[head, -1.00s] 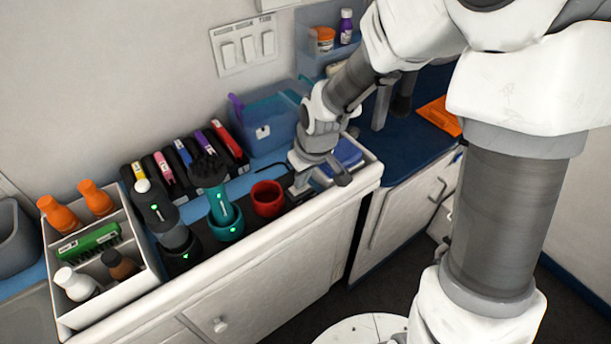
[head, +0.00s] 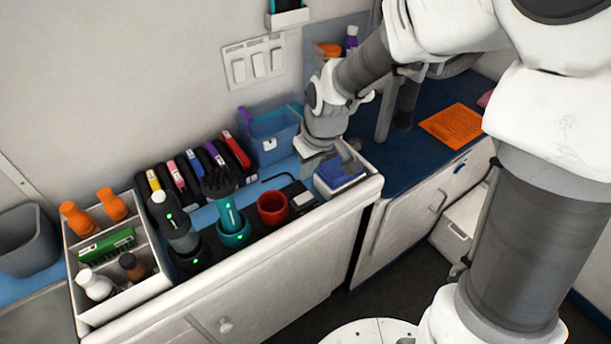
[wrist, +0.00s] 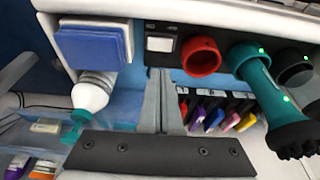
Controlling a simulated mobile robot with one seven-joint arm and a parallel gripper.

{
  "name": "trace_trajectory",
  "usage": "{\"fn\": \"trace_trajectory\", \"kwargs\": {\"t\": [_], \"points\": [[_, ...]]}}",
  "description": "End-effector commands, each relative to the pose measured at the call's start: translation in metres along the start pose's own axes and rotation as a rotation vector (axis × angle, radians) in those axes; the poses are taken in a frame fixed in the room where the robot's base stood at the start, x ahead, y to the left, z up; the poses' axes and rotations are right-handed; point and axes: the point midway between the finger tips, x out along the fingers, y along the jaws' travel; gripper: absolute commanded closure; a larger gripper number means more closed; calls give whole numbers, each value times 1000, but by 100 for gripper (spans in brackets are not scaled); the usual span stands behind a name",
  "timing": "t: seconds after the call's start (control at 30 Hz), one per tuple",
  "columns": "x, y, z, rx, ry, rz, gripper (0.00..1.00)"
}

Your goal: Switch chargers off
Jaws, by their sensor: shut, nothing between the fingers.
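The charger strip holds a black cup (head: 193,257) with a black clipper (head: 172,222), a teal cup (head: 234,238) with a teal clipper (head: 228,205), and an empty red cup (head: 272,208). Green lights glow on both clippers and their cups. A pale rocker switch (head: 298,193) sits at the strip's right end; it also shows in the wrist view (wrist: 160,44). Its tilt is unclear. My gripper (head: 318,163) is shut and empty, above the counter behind the switch. In the wrist view its fingers (wrist: 163,98) point towards the strip, apart from the switch.
A blue-topped box (head: 338,175) stands right of the switch. Behind are a blue bin (head: 270,138) and a row of coloured-label cases (head: 196,168). A white caddy (head: 155,290) with bottles stands left. A three-switch panel (head: 254,62) is on the wall.

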Motion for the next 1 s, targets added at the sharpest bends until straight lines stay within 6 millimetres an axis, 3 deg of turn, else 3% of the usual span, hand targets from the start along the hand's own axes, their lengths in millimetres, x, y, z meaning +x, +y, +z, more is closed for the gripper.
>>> {"fn": "trace_trajectory", "kwargs": {"t": [0.1, 0.33, 1.0], "points": [[-27, 0, -1, 0, 3, 2, 100], [-52, 0, 0, 0, 0, 1, 100], [-49, -5, 3, -2, 2, 2, 100]]}}
